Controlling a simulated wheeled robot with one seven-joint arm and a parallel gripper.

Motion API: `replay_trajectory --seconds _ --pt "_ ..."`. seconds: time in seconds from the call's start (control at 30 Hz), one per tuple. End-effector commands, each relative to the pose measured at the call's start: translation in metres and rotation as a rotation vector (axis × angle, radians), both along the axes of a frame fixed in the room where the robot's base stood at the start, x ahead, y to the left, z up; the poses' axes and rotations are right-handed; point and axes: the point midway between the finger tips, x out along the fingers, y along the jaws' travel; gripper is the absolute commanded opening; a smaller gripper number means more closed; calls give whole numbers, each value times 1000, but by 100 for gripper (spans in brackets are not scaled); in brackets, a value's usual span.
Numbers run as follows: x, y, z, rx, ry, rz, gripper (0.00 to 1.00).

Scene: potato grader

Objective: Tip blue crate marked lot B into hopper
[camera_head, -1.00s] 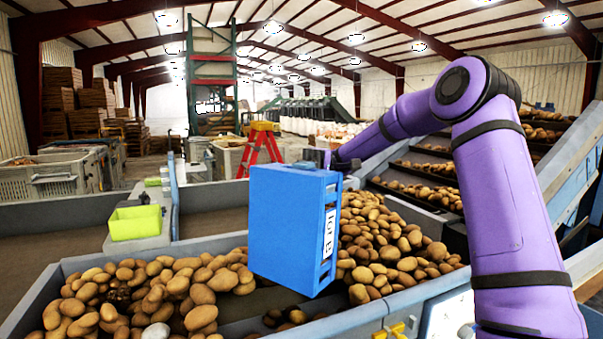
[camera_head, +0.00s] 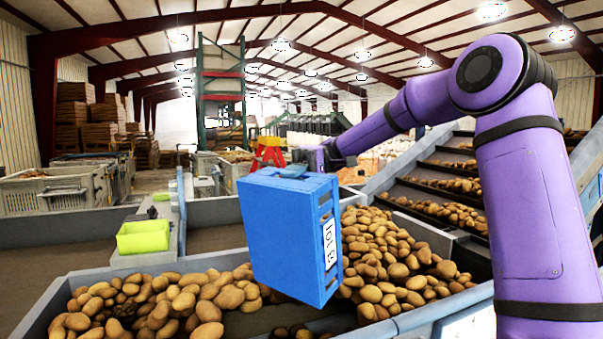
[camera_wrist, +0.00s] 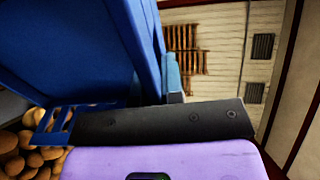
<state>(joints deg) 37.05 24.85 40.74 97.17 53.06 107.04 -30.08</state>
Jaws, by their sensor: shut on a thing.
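The blue crate (camera_head: 285,235) hangs on its side above the hopper (camera_head: 60,285), which holds two heaps of potatoes. A broad blue face is toward the head camera, and the white lot B label (camera_head: 330,243) is turned sideways on the narrow right face. The crate's mouth and inside are hidden. My gripper (camera_head: 310,160) is behind the crate's top edge, shut on the crate; its fingertips are mostly hidden. In the wrist view the crate (camera_wrist: 75,45) fills the upper left, with potatoes below it at the lower left.
A lime-green open box (camera_head: 143,237) sits on the ledge left of the hopper. A sloped conveyor with potatoes (camera_head: 440,212) rises at the right behind my arm. A red stepladder (camera_head: 268,153) and grey bins (camera_head: 50,192) stand farther back.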

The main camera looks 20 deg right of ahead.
Motion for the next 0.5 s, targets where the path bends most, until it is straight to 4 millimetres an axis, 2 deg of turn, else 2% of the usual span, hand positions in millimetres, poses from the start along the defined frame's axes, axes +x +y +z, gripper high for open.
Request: replay_trajectory --seconds 0.5 --pt "-37 56 -10 -224 -147 2 0"
